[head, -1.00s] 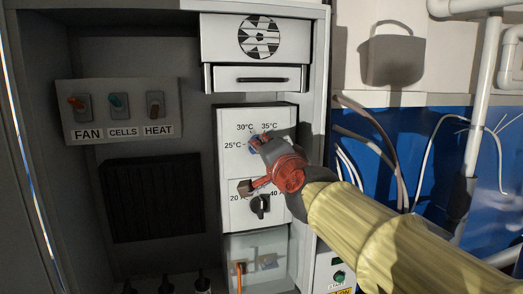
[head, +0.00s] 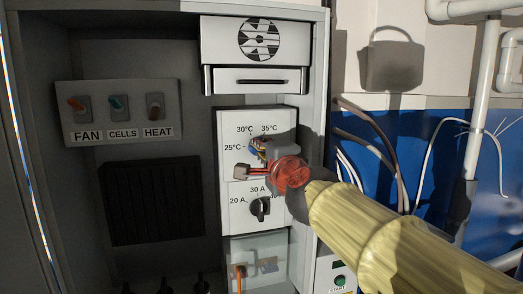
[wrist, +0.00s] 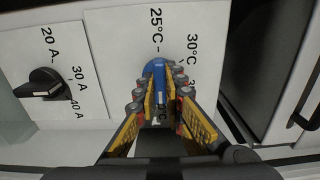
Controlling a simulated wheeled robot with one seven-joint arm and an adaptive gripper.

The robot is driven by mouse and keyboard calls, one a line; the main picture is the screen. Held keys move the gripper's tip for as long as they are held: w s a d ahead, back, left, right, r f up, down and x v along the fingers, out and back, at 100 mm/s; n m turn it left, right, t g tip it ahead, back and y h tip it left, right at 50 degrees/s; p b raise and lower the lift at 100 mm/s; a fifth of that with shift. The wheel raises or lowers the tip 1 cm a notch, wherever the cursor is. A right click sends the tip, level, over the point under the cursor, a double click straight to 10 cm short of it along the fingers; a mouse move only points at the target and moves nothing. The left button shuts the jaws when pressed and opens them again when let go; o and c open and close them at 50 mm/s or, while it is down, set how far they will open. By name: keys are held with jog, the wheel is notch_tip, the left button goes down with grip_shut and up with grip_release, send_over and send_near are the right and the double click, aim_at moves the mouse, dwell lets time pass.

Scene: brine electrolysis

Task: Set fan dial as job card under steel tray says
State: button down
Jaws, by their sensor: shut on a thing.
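The fan dial is a blue knob (wrist: 157,70) on a white panel (head: 230,205), ringed by 25°C, 30°C and 35°C marks. My gripper (wrist: 160,85) is shut on this knob, with its padded fingers on both sides. In the head view my gripper (head: 257,153) covers most of the knob. I cannot make out a job card or a steel tray.
A black dial (head: 260,207) marked 20 A, 30 A and 40 A sits just below. FAN, CELLS and HEAT switches (head: 117,105) are at left. A drawer (head: 250,79) under a fan emblem is above. A clear-fronted box (head: 257,262) is below. Cables (head: 365,130) hang at right.

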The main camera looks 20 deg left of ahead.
jog(key=shift+f, duration=0.1)
jog(key=c, duration=1.9)
grip_release()
jog(key=v, duration=1.2)
jog(key=shift+a, duration=0.1)
